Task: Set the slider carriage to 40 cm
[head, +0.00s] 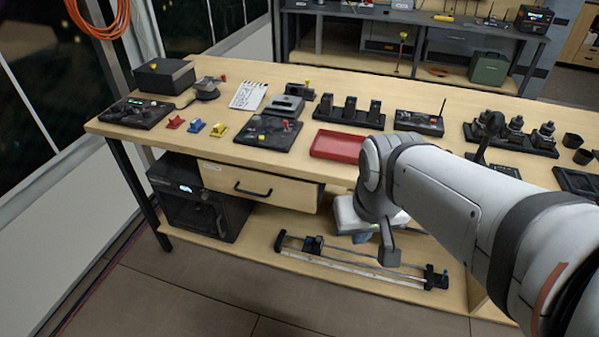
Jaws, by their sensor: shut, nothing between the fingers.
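The slider (350,265) is a long rail with a pale scale strip and dark end pieces. It lies on the lower shelf of the bench, slanting down to the right. Its carriage (313,244) is a small dark block near the rail's left end. The scale marks are too small to read. My gripper (389,260) points down above the rail's right part, to the right of the carriage and apart from it. It looks shut and holds nothing. My arm hides part of the shelf behind it.
The bench top (235,155) overhangs the shelf, with a drawer (255,187) below it. A black cabinet (200,200) stands left of the slider. A white item (347,215) sits behind the rail, partly hidden by my arm. A red tray (338,146) lies above. The floor in front is clear.

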